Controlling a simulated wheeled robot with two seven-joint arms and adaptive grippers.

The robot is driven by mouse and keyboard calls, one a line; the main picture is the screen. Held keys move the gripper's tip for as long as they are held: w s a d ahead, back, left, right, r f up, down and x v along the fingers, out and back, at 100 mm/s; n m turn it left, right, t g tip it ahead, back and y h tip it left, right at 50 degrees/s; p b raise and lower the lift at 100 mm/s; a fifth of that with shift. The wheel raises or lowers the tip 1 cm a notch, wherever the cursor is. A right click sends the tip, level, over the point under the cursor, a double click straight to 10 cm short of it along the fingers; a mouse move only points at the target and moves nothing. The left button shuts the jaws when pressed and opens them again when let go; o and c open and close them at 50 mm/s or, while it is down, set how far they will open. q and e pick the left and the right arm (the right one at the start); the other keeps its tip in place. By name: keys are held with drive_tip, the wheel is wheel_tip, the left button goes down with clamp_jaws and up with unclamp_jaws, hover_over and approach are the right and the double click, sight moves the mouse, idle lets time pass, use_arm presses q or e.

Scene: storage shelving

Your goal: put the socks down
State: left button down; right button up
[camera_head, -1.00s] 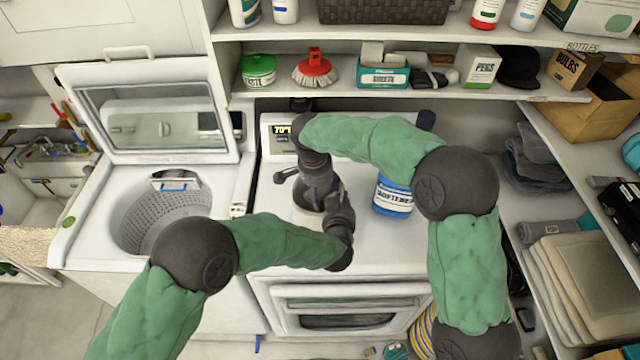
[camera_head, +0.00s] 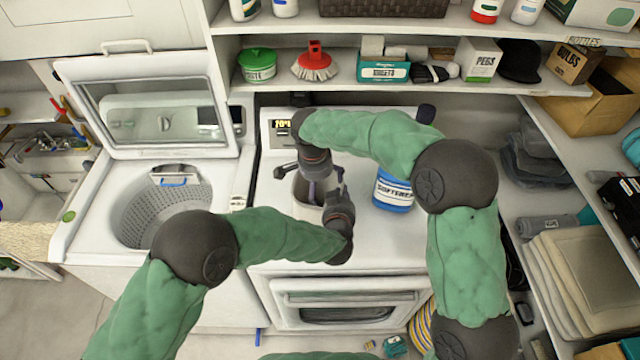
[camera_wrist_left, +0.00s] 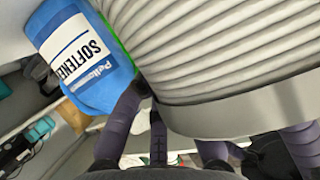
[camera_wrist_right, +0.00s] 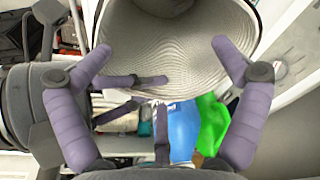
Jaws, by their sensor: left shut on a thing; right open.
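A pale ribbed, open-mouthed thing (camera_head: 304,192) is above the white machine top beside the softener bottle (camera_head: 393,190); I cannot tell whether it is the socks. My left gripper (camera_head: 338,190) comes at its right side and is shut on it. Its ribbed side fills the upper right of the left wrist view (camera_wrist_left: 225,50). My right gripper (camera_head: 311,187) points down at the mouth. In the right wrist view the open fingers (camera_wrist_right: 165,55) stand either side of the pale hollow inside (camera_wrist_right: 185,50). A black-and-white bundle (camera_head: 435,73) on the shelf is too small to identify.
The open washer drum (camera_head: 150,220) is to the left. Folded cloths (camera_head: 580,285) lie on the right shelving. The machine top is partly clear right of the bottle.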

drive_tip(key=shift+r, duration=0.1)
wheel_tip(320, 180, up, 7)
idle(0.7)
use_arm(q)
drive_tip(key=c, duration=1.2)
unclamp_jaws()
drive_tip(key=shift+c, duration=0.2)
